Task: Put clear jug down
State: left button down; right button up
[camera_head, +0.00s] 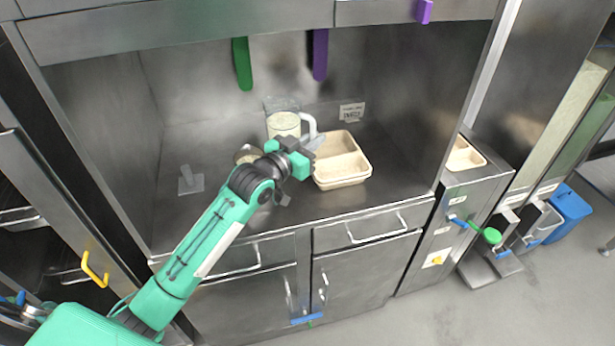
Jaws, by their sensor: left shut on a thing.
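The clear jug (283,125) is at the back middle of the steel counter, upright, with pale rice-like content inside. Its white handle (311,124) is on its right side. My left gripper (306,151) is at the lower end of the handle, in front of the jug, and is shut on the jug. The gripper hides the jug's lower part, so I cannot tell whether its base touches the counter. My right gripper is not in view.
A beige compartment tray (367,172) stands just right of the gripper. A round bowl-like thing (242,154) is partly hidden behind my left wrist. A small clear stand (190,181) is at the left. A small sign (351,112) stands behind the tray. The counter's right part is clear.

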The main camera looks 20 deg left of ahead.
pick_arm(q)
notch_tip(320, 180, down, 14)
jog(key=shift+r+p, duration=0.1)
jog(key=shift+p, duration=1.05)
jog(key=shift+f, duration=0.7)
notch_tip(320, 180, down, 4)
jog(key=shift+r+p, duration=0.25)
jog(key=shift+p, duration=0.05)
jog(key=shift+f, duration=0.2)
jog(key=c, duration=1.5)
grip_release()
jog(key=shift+s, duration=0.1)
